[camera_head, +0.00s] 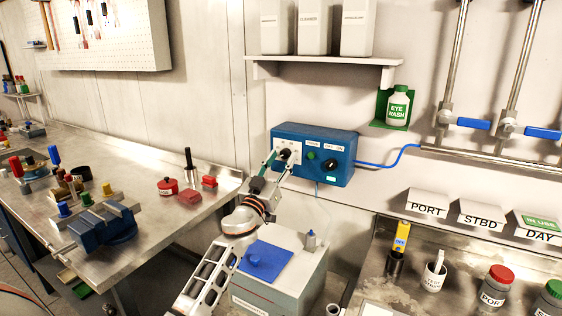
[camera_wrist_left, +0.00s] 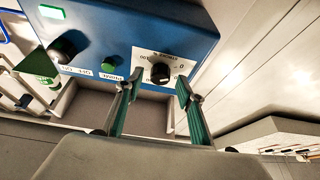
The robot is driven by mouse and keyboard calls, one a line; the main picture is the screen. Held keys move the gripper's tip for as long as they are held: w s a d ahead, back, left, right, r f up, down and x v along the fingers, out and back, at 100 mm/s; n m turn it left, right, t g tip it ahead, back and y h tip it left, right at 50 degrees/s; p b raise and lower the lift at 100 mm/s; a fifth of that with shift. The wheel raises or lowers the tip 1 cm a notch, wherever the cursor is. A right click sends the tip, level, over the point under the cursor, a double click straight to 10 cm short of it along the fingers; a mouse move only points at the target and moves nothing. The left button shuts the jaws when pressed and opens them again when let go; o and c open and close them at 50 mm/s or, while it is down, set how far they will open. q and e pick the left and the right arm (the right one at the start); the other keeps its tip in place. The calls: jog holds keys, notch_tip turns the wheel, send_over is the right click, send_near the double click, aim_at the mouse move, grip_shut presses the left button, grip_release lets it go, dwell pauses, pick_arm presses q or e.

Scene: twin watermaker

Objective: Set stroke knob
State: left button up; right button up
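A blue control box (camera_head: 341,174) is fixed to the wall. On its left part is a white dial plate with a black stroke knob (camera_head: 284,153). The wrist view is upside down and shows this knob (camera_wrist_left: 160,72) with its scale. My left gripper (camera_head: 278,163) reaches up to the dial plate from below. In the wrist view its green-padded fingers (camera_wrist_left: 159,84) are spread, one at each side of the knob, with gaps visible beside it. I cannot tell whether the tips reach past the knob's face. My right gripper is not in view.
A green button (camera_head: 311,155) and a second black knob (camera_head: 330,165) sit right of the dial. A shelf (camera_head: 325,61) with white containers is above. A grey tank (camera_head: 275,274) with a blue lid stands below. The steel bench (camera_head: 148,205) with a blue vise (camera_head: 104,231) is left.

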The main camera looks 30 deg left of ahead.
pick_arm(q)
grip_shut()
